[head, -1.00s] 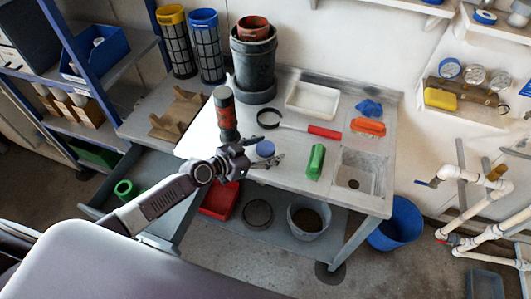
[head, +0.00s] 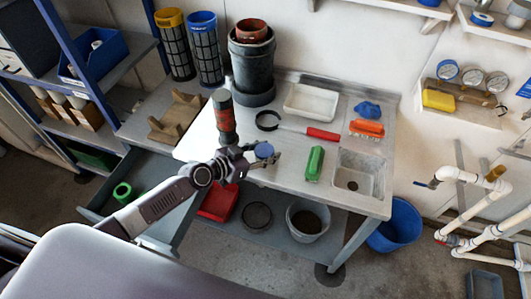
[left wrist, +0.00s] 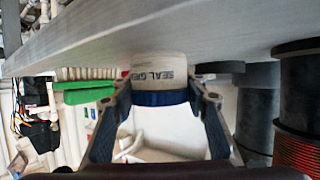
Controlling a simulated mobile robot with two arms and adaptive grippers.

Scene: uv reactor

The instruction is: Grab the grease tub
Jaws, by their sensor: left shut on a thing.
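The grease tub (head: 264,150) shows its round blue lid in the head view, near the front edge of the steel bench (head: 283,178). In the left wrist view, which looks upside down, the pale tub (left wrist: 160,68) shows part of its "SEAL GREASE" label and its dark blue lid. My left gripper (head: 262,159) has one finger on each side of the tub and is shut on it. The tub looks upright, at or close to the bench top; I cannot tell whether it touches. My right gripper is not in view.
A dark cylinder with a red band (head: 224,118) stands close left of the tub. A strap wrench with red handle (head: 323,134) lies behind. A green object (head: 315,163) and the sink (head: 358,180) are to the right. A white tray (head: 311,102) sits at the back.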

